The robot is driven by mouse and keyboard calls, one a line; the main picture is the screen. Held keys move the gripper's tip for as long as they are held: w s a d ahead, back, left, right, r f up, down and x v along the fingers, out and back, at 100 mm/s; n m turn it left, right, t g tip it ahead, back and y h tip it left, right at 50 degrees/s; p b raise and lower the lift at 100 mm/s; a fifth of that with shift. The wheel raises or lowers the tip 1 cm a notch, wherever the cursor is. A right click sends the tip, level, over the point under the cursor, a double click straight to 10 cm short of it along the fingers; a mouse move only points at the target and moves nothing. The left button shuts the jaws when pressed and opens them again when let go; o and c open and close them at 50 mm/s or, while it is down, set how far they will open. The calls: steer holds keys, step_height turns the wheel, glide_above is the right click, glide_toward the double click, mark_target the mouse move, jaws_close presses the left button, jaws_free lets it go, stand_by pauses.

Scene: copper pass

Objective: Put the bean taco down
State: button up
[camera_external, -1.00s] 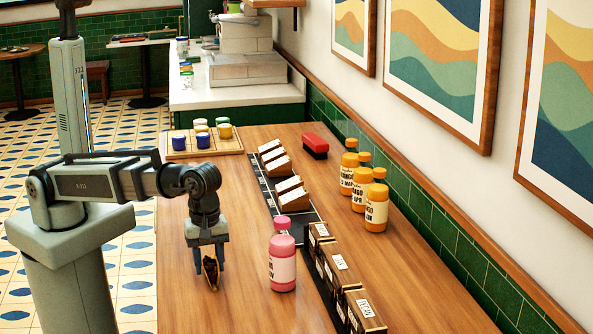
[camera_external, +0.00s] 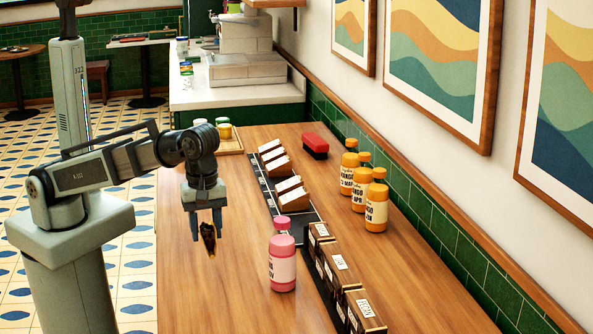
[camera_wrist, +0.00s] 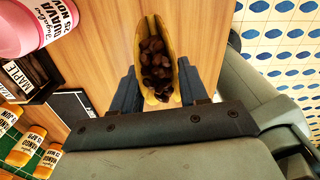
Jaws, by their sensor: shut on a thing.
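The bean taco (camera_external: 208,238) is a yellow folded shell with dark brown filling. It hangs upright between the fingers of my gripper (camera_external: 207,227), above the wooden counter (camera_external: 240,290). In the wrist view the taco (camera_wrist: 157,62) sits between the two blue fingers of my gripper (camera_wrist: 158,92), filling in sight. My gripper is shut on it. The counter below the taco looks bare; its exact height above the wood is hard to tell.
Pink guava bottles (camera_external: 282,268) stand to the right of my gripper. Dark labelled boxes (camera_external: 338,275), tilted card holders (camera_external: 292,192) and orange mango bottles (camera_external: 376,210) stand further right. A tray with coloured jars (camera_external: 224,131) is behind my arm. The front left of the counter is clear.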

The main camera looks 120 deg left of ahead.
steer(key=shift+r, duration=0.65)
steer(key=s+a+n, duration=0.3)
steer(key=s+a, duration=0.2)
steer(key=a, duration=1.6)
steer(key=s+a+f+n, duration=0.1)
steer(key=s+a+n, duration=0.35)
steer(key=a, duration=1.65)
steer(key=s+a+n, duration=0.3)
steer(key=s+a, duration=0.2)
steer(key=a, duration=1.6)
steer(key=w+a+m, duration=0.3)
steer(key=w+a, duration=0.1)
steer(key=a, duration=0.6)
steer(key=shift+d+f, duration=0.1)
steer(key=shift+f, duration=4.3)
steer(key=shift+f, duration=0.1)
steer(key=o, duration=1.1)
